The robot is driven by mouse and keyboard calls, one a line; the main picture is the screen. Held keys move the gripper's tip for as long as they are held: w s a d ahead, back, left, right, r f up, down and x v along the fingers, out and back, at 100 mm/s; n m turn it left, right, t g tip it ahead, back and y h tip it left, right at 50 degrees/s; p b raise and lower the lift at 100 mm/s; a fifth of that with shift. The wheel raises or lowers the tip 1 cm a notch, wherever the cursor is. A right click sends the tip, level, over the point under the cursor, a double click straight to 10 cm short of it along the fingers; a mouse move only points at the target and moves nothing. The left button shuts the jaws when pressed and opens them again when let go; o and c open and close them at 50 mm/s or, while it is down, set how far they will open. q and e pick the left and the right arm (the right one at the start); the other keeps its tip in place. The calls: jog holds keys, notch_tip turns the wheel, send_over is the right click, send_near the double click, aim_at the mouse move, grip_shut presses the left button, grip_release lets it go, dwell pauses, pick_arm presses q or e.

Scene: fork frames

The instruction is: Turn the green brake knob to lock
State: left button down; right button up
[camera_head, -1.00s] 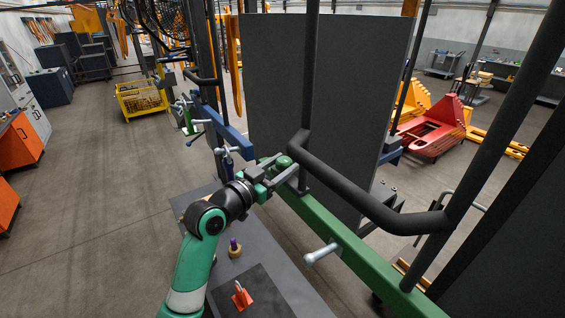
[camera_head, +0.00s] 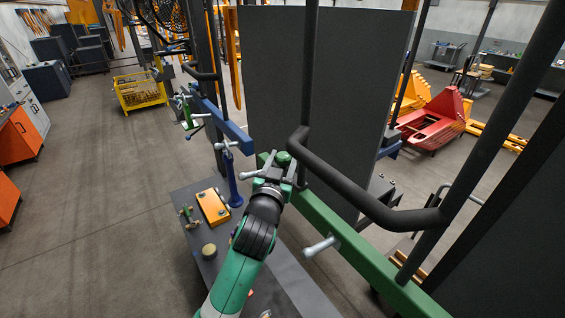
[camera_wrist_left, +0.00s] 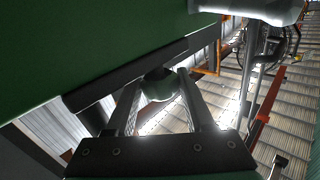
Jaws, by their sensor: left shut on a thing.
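The green brake knob (camera_head: 283,158) is a round knob at the far end of the green beam (camera_head: 345,235), beside the black upright bar. My left gripper (camera_head: 278,170) is at the knob, its arm reaching up from the bottom of the head view. In the left wrist view, the knob (camera_wrist_left: 158,84) sits between the two dark fingers, which are shut on it. The fingers hide part of the knob's sides. The knob's lock marking cannot be seen. My right gripper is in neither view.
A black bent handle bar (camera_head: 365,195) runs close to the right of the gripper. A silver T-handle (camera_head: 321,246) sticks out of the beam nearer me. A dark bench (camera_head: 192,193) at left holds a yellow block (camera_head: 213,207). A blue clamp (camera_head: 232,180) stands beside it.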

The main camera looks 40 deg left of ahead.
pick_arm(q)
jog(key=shift+f, duration=0.1)
jog(key=shift+c, duration=1.4)
grip_release()
